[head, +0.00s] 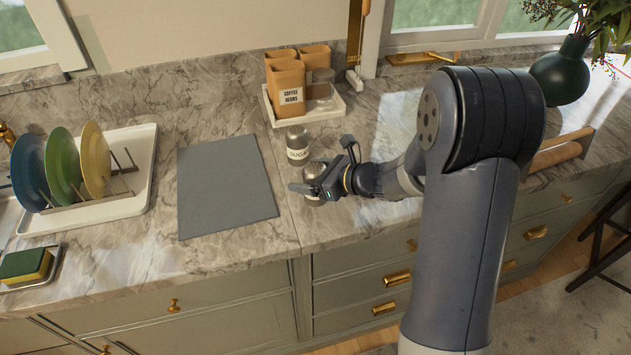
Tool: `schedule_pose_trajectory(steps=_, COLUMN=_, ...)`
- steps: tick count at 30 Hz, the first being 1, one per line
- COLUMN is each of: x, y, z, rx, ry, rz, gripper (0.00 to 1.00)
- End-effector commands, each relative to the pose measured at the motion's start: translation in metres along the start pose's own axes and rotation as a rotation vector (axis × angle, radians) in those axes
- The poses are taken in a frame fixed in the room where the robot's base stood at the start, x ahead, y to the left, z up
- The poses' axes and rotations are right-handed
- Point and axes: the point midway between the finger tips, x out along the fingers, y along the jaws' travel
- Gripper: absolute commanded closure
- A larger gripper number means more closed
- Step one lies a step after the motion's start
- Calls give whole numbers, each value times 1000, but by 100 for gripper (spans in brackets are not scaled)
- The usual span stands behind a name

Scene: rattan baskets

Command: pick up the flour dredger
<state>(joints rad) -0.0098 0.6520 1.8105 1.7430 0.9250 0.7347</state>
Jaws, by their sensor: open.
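A metal shaker (316,169) stands on the marble counter in the head view, mostly hidden behind my gripper; its silver domed top shows, but no label can be read, so I cannot confirm that it is the flour dredger. My gripper (308,188) is open and low at this shaker, with a finger across its front. Whether the fingers touch it cannot be told. A second metal shaker (298,143), its label partly readable as "SUGA", stands upright just behind, apart from my gripper.
A white tray (336,112) with orange canisters (287,88) and a jar stands behind the shakers. A grey mat (226,186) lies bare to the left. A dish rack with plates (94,160) is further left. A wooden rolling pin (558,153) and dark vase (561,72) are right.

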Motion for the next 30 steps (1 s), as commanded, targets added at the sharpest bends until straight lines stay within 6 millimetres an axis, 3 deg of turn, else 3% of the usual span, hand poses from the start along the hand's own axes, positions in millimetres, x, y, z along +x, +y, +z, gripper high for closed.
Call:
schedule_pose_trajectory(steps=7, x=2, y=0, z=0, rx=0, ry=0, rz=0, gripper=21)
schedule_pose_trajectory(steps=26, x=2, y=0, z=0, rx=-1, ry=0, rz=0, gripper=72)
schedule_pose_trajectory(steps=30, x=1, y=0, z=0, rx=-1, ry=0, rz=-1, gripper=73)
